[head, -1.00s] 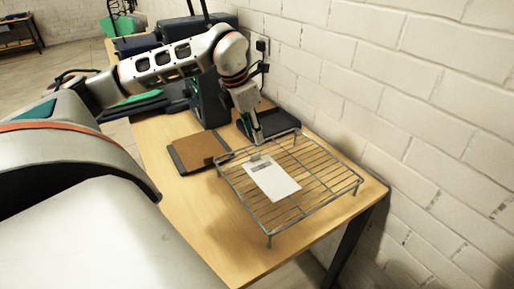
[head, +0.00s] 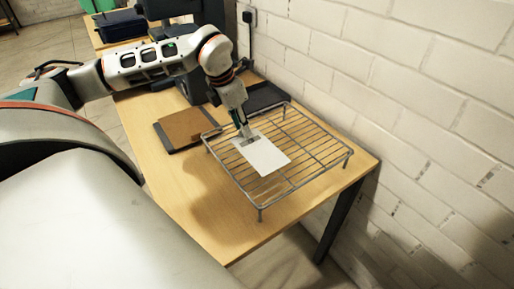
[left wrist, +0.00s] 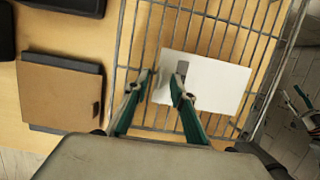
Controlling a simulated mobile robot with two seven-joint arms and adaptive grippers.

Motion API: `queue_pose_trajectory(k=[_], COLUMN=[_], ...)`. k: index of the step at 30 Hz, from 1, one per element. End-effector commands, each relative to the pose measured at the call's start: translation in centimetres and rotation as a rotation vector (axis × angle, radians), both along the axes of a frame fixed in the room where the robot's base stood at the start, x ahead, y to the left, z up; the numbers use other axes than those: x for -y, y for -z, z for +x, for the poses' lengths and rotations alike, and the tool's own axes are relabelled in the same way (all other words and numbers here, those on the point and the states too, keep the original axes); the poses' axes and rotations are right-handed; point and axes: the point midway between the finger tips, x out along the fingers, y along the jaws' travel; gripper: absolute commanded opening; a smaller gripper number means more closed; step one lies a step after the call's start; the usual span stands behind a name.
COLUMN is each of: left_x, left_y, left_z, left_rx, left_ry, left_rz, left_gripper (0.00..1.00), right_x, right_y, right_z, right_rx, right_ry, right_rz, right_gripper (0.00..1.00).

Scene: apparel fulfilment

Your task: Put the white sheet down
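The white sheet (head: 264,155) lies on the wire rack (head: 305,187). It has a grey patch near the end by my left gripper. My left gripper (head: 246,134) points down at that end of the sheet. In the left wrist view the two fingers of my left gripper (left wrist: 161,84) are apart. One fingertip is just off the edge of the sheet (left wrist: 222,84), and the other overlaps the sheet beside the grey patch. I cannot tell whether either finger touches the sheet.
The rack stands on short legs on a wooden table (head: 215,225), near a white brick wall (head: 420,100). A brown board (head: 184,126) on a dark one lies left of the rack. A dark tray (head: 266,96) lies behind it.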

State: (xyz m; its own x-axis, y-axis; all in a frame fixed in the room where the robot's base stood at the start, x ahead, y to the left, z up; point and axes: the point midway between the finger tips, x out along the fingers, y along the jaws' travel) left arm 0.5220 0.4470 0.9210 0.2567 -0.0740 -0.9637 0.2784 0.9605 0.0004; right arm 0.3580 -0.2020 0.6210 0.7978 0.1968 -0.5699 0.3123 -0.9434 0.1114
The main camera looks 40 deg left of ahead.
Motion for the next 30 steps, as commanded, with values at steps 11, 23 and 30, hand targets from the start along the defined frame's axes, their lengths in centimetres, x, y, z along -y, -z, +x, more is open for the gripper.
queue_pose_trajectory(k=[11, 23, 30], left_x=[0.09, 0.08, 0.07], left_y=[0.93, 0.91, 0.04], left_z=[0.27, 0.27, 0.30], left_rx=[0.001, 0.001, 0.002], left_ry=[-0.001, -0.001, -0.001], left_rz=[-0.001, -0.001, -0.001], left_gripper=[0.19, 0.00, 0.00], right_x=[0.09, 0.13, 0.13], right_y=[0.39, 0.53, 0.39], right_z=[-0.37, -0.47, -0.43], right_rx=[-0.008, -0.011, -0.010], right_ry=[-0.001, -0.001, -0.001], right_rz=[-0.004, -0.005, -0.005], right_gripper=[0.40, 0.40, 0.40])
